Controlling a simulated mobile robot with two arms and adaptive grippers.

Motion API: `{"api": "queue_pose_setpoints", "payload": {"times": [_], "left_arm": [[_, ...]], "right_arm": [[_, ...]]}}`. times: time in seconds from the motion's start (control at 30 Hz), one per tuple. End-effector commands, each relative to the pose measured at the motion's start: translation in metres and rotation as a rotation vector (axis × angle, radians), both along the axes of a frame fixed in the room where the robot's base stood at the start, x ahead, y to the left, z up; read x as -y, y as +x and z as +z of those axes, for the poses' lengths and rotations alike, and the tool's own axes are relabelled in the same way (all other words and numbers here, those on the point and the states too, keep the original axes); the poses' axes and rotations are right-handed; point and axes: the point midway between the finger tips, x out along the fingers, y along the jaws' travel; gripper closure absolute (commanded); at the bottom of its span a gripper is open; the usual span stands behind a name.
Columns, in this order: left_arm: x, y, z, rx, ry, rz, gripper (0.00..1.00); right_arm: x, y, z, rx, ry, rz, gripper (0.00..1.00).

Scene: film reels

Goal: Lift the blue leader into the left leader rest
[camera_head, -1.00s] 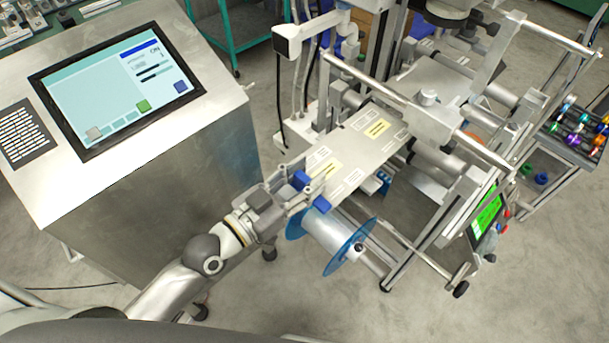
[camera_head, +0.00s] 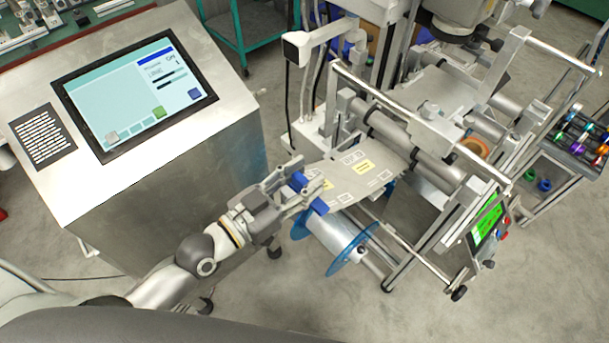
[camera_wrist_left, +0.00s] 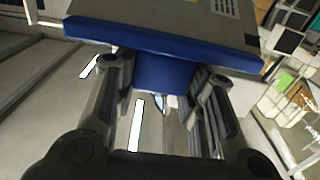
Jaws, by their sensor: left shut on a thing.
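The blue leader is a blue bar at the near end of a grey printed web (camera_head: 345,185). Blue parts of the leader (camera_head: 319,206) show at my left gripper (camera_head: 303,193). In the left wrist view the wide blue bar (camera_wrist_left: 165,38) spans above the fingers, and its blue tab (camera_wrist_left: 165,76) sits between the fingertips of my left gripper (camera_wrist_left: 163,85). The gripper is shut on this tab. I cannot tell which part is the left leader rest. My right gripper is not in view.
A reel with blue discs (camera_head: 352,250) sits just below the leader. Grey rollers (camera_head: 405,140) and a frame stand to its right. A steel console (camera_head: 190,150) with a screen stands at the left. Bare floor lies between console and machine.

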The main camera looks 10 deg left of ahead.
Motion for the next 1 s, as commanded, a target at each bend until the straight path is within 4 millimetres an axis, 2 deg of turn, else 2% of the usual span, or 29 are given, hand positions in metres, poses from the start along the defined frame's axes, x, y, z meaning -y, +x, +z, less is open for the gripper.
{"api": "queue_pose_setpoints", "payload": {"times": [0.7,1.0], "left_arm": [[-0.009,-0.013,0.03,0.0,0.0,0.0,0.9],[-0.01,-0.014,0.033,0.0,0.0,0.0,0.9]], "right_arm": [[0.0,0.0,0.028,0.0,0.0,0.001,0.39],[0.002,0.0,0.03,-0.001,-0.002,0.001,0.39]]}}
